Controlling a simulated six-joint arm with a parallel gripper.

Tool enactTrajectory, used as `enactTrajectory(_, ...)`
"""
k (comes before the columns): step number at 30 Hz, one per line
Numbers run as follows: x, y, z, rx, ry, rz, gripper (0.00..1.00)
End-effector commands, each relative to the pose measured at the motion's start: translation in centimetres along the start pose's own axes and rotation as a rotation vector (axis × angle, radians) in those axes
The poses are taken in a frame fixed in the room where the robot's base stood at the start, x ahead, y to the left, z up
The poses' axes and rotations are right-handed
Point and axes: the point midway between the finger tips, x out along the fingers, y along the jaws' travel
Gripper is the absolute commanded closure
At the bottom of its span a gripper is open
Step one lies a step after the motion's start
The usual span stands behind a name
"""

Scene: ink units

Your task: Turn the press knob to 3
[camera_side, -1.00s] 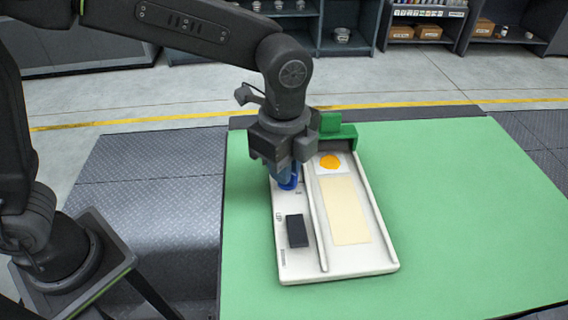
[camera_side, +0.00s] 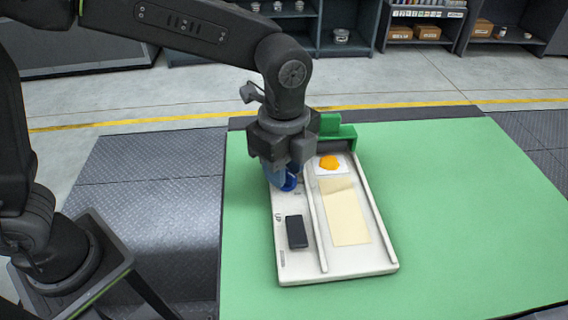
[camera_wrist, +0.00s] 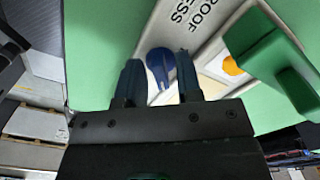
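The press is a cream tray-like unit (camera_side: 312,268) on the green mat. Its blue knob (camera_side: 289,183) is at the left side of its far half, partly hidden by my gripper. In the wrist view, the blue knob (camera_wrist: 160,62) has a round top and a narrow pointer toward the bottom of the picture. My gripper (camera_wrist: 159,60) points down over it with one finger on each side. The fingers are apart, and light surface shows beside the narrow pointer. I cannot make out a scale or the number 3.
A green block (camera_side: 335,135) stands across the press's far end; it is also close on the right in the wrist view (camera_wrist: 270,60). An orange patch (camera_side: 330,162), a cream sheet (camera_side: 345,215) and a black block (camera_side: 297,232) lie on the press. The mat's right side is clear.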

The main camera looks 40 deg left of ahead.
Motion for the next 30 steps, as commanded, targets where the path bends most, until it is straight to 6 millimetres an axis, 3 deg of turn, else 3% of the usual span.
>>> enactTrajectory(8, 0.0, 0.0, 0.0, -0.001, -0.001, 0.002, 0.62)
enactTrajectory(13, -1.1, 0.0, 0.0, -0.001, 0.001, -0.001, 0.62)
enactTrajectory(24, -8.9, 0.0, 0.0, -0.001, 0.002, -0.004, 0.62)
enactTrajectory(30, -12.3, -0.1, 0.0, -0.001, 0.000, -0.001, 0.62)
